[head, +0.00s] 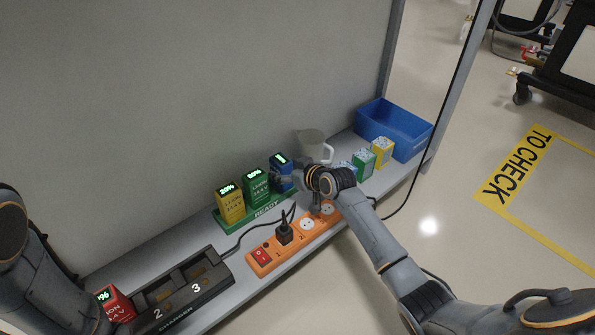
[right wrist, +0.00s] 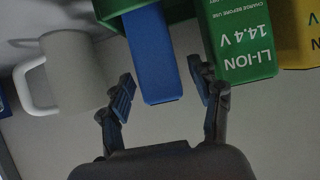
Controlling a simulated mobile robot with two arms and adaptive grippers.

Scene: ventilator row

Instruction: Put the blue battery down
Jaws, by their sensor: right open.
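The blue battery (head: 280,160) stands at the right end of the green READY tray (head: 263,211), beside the green battery (head: 256,188) and the yellow battery (head: 230,204). My right gripper (head: 282,180) is at the blue battery and partly hides it. In the right wrist view, the blue battery (right wrist: 153,60) reaches down between the two spread fingers (right wrist: 165,88), with a visible gap on each side. The gripper is open and holds nothing. My left gripper is out of view; only part of my left arm shows at the left edge.
Small boxes (head: 382,150) and a blue bin (head: 395,128) are to the right. The orange power strip (head: 275,252) lies in front. A charger (head: 185,298) with a red battery (head: 116,304) is at front left.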

